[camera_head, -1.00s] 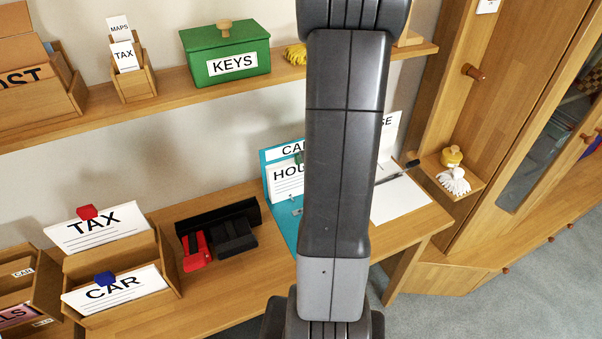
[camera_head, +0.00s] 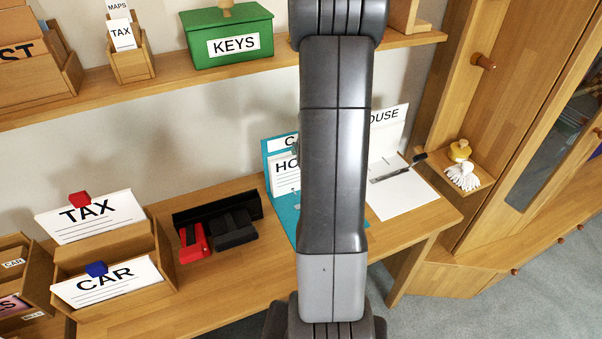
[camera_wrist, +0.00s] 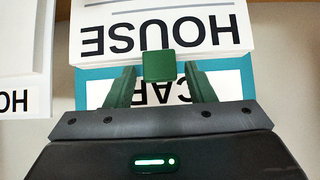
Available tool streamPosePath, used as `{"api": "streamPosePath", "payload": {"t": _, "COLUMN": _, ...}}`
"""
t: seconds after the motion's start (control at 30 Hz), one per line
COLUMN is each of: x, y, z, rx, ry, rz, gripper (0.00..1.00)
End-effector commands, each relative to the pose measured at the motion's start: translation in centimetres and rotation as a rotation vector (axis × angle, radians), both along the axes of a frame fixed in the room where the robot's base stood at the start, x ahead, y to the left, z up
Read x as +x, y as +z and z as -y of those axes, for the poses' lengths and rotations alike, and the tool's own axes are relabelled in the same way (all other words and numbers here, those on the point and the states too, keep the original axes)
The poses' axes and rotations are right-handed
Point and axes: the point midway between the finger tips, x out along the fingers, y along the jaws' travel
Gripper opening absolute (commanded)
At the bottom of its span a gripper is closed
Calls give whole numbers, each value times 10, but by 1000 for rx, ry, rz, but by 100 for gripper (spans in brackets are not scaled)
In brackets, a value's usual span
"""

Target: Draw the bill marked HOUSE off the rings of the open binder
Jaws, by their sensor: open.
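The bill marked HOUSE (camera_head: 286,180) stands in the open teal binder (camera_head: 286,213), below a CAR label (camera_head: 283,145). My arm hides the bill's right part and my gripper in the head view. In the wrist view, the HOUSE bill (camera_wrist: 160,32) appears upside down, with a green block (camera_wrist: 159,66) at its edge. My gripper (camera_wrist: 159,76) is open, its two green fingers on either side of the block. I cannot tell whether they touch it. The binder's teal cover (camera_wrist: 245,72) and CAR label (camera_wrist: 180,90) show behind. The rings are not clearly visible.
A white folder (camera_head: 408,203) lies open right of the binder, its raised cover (camera_head: 388,120) also lettered HOUSE. A black and red object (camera_head: 220,228) lies to the left. TAX (camera_head: 90,217) and CAR (camera_head: 107,284) bills stand in a wooden rack. A shelf (camera_head: 150,92) runs above.

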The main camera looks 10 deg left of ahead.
Motion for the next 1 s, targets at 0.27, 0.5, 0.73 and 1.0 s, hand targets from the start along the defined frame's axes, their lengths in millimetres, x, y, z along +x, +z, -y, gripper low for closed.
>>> {"api": "streamPosePath", "payload": {"t": 0.27, "x": 0, "y": 0, "z": 0, "rx": 0, "ry": 0, "rz": 0, "gripper": 14}}
{"api": "streamPosePath", "payload": {"t": 0.5, "x": 0, "y": 1, "z": 0, "rx": 1, "ry": 0, "rz": 1, "gripper": 0}}
{"api": "streamPosePath", "payload": {"t": 0.73, "x": 0, "y": 3, "z": 0, "rx": 0, "ry": 0, "rz": 0, "gripper": 0}}
{"api": "streamPosePath", "payload": {"t": 1.0, "x": 0, "y": 2, "z": 0, "rx": 0, "ry": 0, "rz": 0, "gripper": 0}}
